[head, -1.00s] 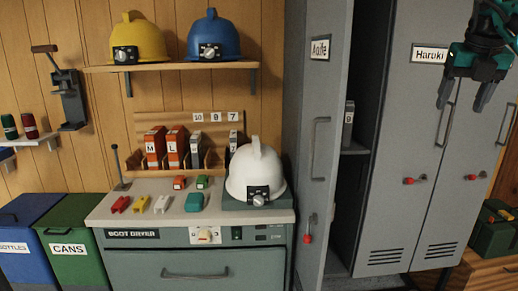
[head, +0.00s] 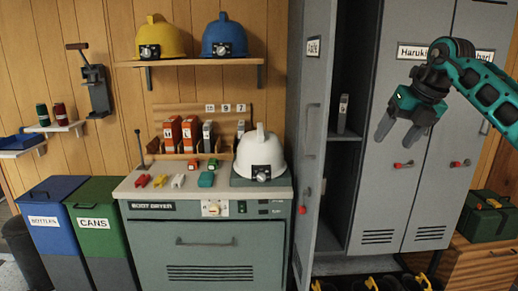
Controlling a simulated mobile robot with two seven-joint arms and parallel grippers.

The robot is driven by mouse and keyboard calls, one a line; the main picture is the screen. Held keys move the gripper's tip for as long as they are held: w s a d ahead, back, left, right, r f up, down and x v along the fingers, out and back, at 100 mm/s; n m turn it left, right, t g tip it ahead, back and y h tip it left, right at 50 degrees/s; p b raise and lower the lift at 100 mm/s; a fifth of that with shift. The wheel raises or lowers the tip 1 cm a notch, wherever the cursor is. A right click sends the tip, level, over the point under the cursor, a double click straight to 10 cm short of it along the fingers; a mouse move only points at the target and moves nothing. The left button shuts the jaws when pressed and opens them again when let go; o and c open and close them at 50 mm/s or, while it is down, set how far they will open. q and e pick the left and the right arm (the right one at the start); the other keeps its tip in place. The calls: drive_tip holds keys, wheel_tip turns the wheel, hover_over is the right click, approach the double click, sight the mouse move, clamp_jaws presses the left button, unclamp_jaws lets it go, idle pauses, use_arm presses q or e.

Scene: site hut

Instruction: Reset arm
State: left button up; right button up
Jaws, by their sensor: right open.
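My right gripper (head: 400,131) shows at the upper right of the head view, on a teal and black arm that comes in from the right edge. Its two grey fingers are apart and point down, with nothing between them. It hangs in the air in front of the grey locker door labelled Haruki (head: 420,90). My left gripper is not in view.
A locker door labelled Aofe (head: 311,130) stands open left of the gripper. A white helmet (head: 261,157) sits on the boot dryer (head: 215,245). Yellow and blue helmets stand on a shelf (head: 190,62). A green case (head: 487,217) sits on a wooden cabinet (head: 478,262).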

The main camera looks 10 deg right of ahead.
drive_tip(key=s+a+f+m+t+y, duration=0.15)
drive_tip(key=a+f+y, duration=0.4)
drive_tip(key=a, duration=0.55)
drive_tip(key=s+a+f+y, duration=0.3)
drive_tip(key=a+f+y, duration=0.25)
drive_tip(key=a, duration=0.45)
drive_tip(key=s+a+f+m+t+y, duration=0.15)
drive_tip(key=a+f+y, duration=0.35)
drive_tip(key=a, duration=0.6)
drive_tip(key=s+d+f+m+t+h, duration=0.1)
drive_tip(key=s+d+f+m+h, duration=0.2)
drive_tip(key=s+f+m+h, duration=0.2)
drive_tip(key=s+d+f+m+t+h, duration=0.1)
drive_tip(key=s+d+f+m+h, duration=0.3)
drive_tip(key=s+f+m, duration=0.7)
drive_tip(key=s+d+f+m+t+h, duration=0.1)
drive_tip(key=s+d+f+m+h, duration=0.3)
drive_tip(key=f+m, duration=0.8)
drive_tip(key=s+h, duration=0.2)
drive_tip(key=s, duration=0.2)
drive_tip(key=shift+w, duration=0.1)
drive_tip(key=shift+c, duration=0.3)
